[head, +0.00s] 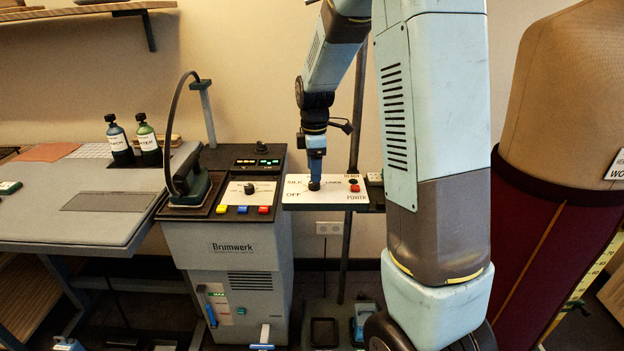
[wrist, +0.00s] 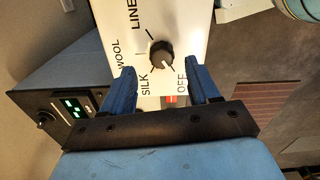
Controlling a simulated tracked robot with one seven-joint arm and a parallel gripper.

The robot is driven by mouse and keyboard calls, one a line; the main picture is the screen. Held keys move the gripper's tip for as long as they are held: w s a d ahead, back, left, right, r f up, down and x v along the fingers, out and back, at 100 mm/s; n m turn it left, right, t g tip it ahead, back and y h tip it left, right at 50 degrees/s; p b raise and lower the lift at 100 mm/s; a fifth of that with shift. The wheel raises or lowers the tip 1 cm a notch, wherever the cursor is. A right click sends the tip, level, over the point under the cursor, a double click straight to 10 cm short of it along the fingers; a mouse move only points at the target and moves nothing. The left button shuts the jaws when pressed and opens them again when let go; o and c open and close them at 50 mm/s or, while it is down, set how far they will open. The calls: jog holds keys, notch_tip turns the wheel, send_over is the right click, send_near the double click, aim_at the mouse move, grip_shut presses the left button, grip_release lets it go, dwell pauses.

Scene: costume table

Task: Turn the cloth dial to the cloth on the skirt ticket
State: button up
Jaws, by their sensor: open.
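The cloth dial (wrist: 161,55) is a black knob on a white panel (head: 296,184) lettered OFF, SILK, WOOL and LINEN. In the wrist view its white mark points down and right, toward OFF. My gripper (wrist: 160,76) is open, its blue fingers on either side just short of the knob, with no visible contact. In the head view my gripper (head: 315,176) points down over the dial and hides the WOOL lettering. The skirt ticket (head: 617,165) is a white card cut off at the right edge; its lower line starts with "WO".
Beside the dial, the panel carries a red POWER button (head: 355,188). The Brumwerk steam station (head: 232,255) stands left, with an iron (head: 190,188), coloured buttons and its own knob (head: 249,188). The dress form with the dark red skirt (head: 545,240) stands at the right.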

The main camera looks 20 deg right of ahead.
aim_at(314, 185)
jog(key=shift+f, duration=1.9)
jog(key=shift+a+r, duration=0.1)
jog(key=c, duration=1)
